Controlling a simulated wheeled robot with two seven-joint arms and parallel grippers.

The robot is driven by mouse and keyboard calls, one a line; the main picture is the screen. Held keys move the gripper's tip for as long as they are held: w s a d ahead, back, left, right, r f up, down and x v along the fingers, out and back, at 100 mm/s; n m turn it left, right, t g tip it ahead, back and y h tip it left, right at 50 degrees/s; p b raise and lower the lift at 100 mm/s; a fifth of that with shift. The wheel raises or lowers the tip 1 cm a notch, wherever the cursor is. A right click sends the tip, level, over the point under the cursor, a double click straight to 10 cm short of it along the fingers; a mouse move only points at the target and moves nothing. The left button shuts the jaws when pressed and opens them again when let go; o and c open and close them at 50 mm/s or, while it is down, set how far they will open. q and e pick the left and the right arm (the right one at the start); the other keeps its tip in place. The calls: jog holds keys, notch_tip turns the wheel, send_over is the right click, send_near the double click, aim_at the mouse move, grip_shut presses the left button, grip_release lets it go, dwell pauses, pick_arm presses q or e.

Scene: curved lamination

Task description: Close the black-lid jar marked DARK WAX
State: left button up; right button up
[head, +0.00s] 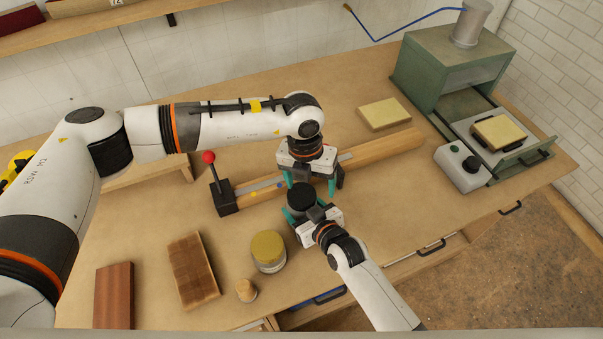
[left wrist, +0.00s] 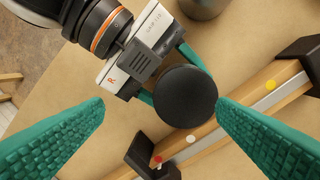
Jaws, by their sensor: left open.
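The black-lid jar (head: 300,194) is near the middle of the bench, in front of the wooden rail. From above, its round black lid (left wrist: 185,96) hides most of the body, and no DARK WAX marking is readable. Whether the lid is fully seated cannot be told. My right gripper (head: 308,217) reaches in from the front with its teal fingers on either side of the jar, below the lid, and appears shut on it. My left gripper (head: 314,184) points down just behind and above the jar. Its fingers are wide apart and empty, and the lid shows between them.
A long wooden rail (head: 385,149) with a red-knobbed lever (head: 209,157) runs behind the jar. A yellow-topped jar (head: 268,246), a small wooden piece (head: 246,290) and a brown block (head: 193,269) stand front left. A green machine (head: 440,75) is back right.

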pick_arm(q)
jog(key=s+d+r+n+g+h, duration=0.1)
jog(key=d+r+n+h, duration=0.35)
jog(key=d+h, duration=0.2)
jog(key=s+d+r+n+g+h, duration=0.1)
jog(key=s+d+r+n+h, duration=0.15)
jog(key=d+r+h, duration=0.45)
jog(key=w+d+r+n+t, duration=0.1)
jog(key=w+r+n+t, duration=0.35)
jog(key=w+n, duration=0.35)
jog(key=w+d+r+n+t, duration=0.1)
jog(key=w+r+n+t, duration=0.4)
jog(key=n, duration=0.5)
jog(key=w+a+f+n+t+y, duration=0.2)
jog(key=w+a+f+n+y, duration=0.2)
jog(key=a+f+n+y, duration=0.9)
jog(key=s+a+f+n+g, duration=0.1)
jog(key=s+n+g, duration=0.1)
jog(key=s+g, duration=0.1)
jog(key=s+a+f+n+g+y, duration=0.1)
jog(key=s+a+f+n+g, duration=0.1)
jog(key=s, duration=0.3)
jog(key=s+a+f+n+g, duration=0.1)
jog(key=s+n+g, duration=0.1)
jog(key=s+g, duration=0.2)
jog(key=shift+s+a+f+y, duration=0.15)
jog(key=shift+s+f+y, duration=0.1)
jog(key=shift+s+f, duration=0.1)
